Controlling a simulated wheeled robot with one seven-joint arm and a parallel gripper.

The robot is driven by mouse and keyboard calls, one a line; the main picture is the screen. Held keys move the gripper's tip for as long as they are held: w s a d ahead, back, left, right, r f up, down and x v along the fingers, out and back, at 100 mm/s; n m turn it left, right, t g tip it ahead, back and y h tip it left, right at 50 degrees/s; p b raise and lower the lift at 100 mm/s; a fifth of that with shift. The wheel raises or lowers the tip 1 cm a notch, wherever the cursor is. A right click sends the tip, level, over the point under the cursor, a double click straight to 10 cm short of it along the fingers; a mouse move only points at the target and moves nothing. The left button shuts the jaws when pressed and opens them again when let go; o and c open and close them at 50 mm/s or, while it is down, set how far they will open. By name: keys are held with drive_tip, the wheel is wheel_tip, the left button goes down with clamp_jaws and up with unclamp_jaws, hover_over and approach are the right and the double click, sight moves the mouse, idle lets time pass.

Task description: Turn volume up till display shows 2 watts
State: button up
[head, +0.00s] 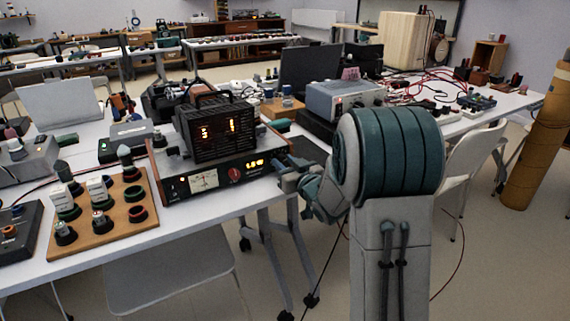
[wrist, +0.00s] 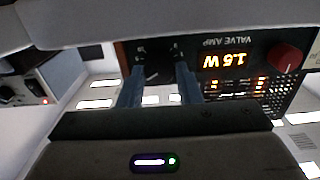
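The valve amp (head: 215,176) is a low black unit with wooden ends on the near white table. Its lit display (head: 254,164) glows orange at its right. In the wrist view the amp is upside down, and its display (wrist: 224,60) reads about 1.6 W; the middle digit is blurred. A dark knob (wrist: 158,72) lies between the two blue-grey fingers of my gripper (wrist: 160,80), which reach the front panel on either side of it. I cannot tell whether the fingers touch the knob. In the head view my gripper (head: 283,176) is at the amp's right end, partly hidden by my arm.
A red knob (wrist: 288,56) sits beyond the display. A black caged unit (head: 215,130) with glowing digits or tubes stands on the amp. A wooden board with several knobs (head: 102,240) lies to the left. A grey box (head: 340,98) stands behind on the table.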

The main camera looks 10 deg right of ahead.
drive_tip(key=c, duration=0.4)
drive_tip(key=shift+m+b, duration=0.3)
drive_tip(key=shift+m, duration=0.5)
drive_tip(key=shift+c, duration=0.2)
drive_tip(key=o, duration=1)
drive_tip(key=p+v, duration=0.1)
drive_tip(key=v, duration=1.3)
drive_tip(key=shift+p, duration=0.3)
drive_tip(key=shift+r, duration=0.1)
